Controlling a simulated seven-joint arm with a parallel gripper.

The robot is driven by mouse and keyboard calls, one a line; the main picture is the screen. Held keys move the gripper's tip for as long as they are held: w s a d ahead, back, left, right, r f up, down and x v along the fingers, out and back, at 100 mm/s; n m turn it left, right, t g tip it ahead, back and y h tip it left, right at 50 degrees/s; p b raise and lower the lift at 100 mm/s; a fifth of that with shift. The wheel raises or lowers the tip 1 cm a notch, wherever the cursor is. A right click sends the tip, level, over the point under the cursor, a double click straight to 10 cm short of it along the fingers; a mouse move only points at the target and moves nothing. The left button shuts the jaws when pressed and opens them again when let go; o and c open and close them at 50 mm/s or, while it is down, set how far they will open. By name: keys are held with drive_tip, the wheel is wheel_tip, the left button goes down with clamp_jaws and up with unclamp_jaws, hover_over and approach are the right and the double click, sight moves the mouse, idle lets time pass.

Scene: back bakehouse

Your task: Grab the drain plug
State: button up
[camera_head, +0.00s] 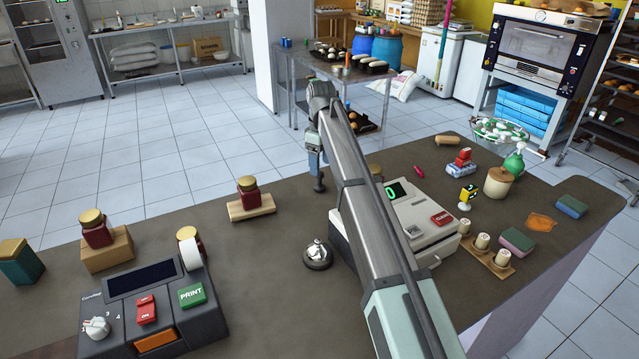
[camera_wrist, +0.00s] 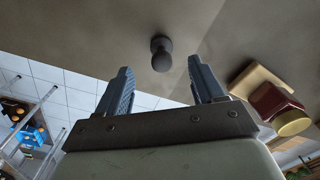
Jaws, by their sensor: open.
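The drain plug (camera_wrist: 161,54) is a small dark grey piece with a round knob. In the wrist view it stands on the brown counter, just beyond the gap between my fingertips and roughly centred on it. My gripper (camera_wrist: 163,76) is open and empty, with one blue-grey finger on each side and apart from the plug. In the head view my gripper (camera_head: 317,172) hangs near the counter's far edge. A small dark shape shows at its lower end there, and I cannot tell whether it is the plug or a fingertip.
A red jar with a gold lid (camera_head: 248,191) stands on a wooden block left of my gripper; the jar (camera_wrist: 276,107) is at right in the wrist view. A service bell (camera_head: 318,256) and a white scale (camera_head: 412,222) stand nearer. Bare counter (camera_head: 270,245) lies between jar and bell.

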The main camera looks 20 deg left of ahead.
sight(319, 180)
drive_tip(key=shift+a+f, duration=0.2)
drive_tip(key=shift+f, duration=1.6)
drive_tip(key=shift+a+f, duration=0.15)
drive_tip(key=shift+f, duration=1.6)
drive_tip(key=shift+c, duration=0.4)
drive_tip(key=c, duration=1.1)
